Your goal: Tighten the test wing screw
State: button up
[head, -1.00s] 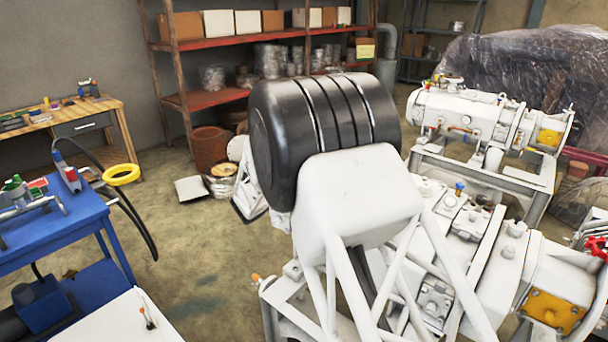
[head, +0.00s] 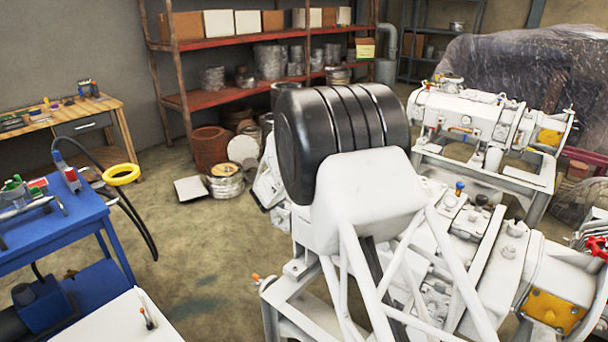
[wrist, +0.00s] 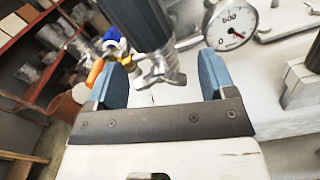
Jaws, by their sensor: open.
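A metallic piece with short wings (wrist: 160,72), which looks like the wing screw, shows in the wrist view at the end of a dark cylinder (wrist: 138,20). My gripper (wrist: 165,75) has its two blue fingers spread wide, one to each side of the winged piece. I see no finger touching it; how deep it sits between them is hard to judge. In the head view my own arm covers the gripper and the screw. The white pump machine (head: 520,270) stands behind and to the right of my arm.
A round gauge (wrist: 232,24) sits close beyond the right finger. An orange handle (wrist: 95,72) and a blue and yellow fitting (wrist: 113,40) lie close by the left finger. A blue cart (head: 60,235) stands at left, with open floor (head: 200,260) between.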

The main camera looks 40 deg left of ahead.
jog(key=c, duration=0.9)
jog(key=shift+c, duration=0.2)
jog(key=shift+m, duration=1.4)
jog(key=o, duration=0.9)
jog(key=shift+o, duration=0.2)
jog(key=shift+s, duration=0.1)
jog(key=s, duration=0.7)
jog(key=shift+s, duration=0.3)
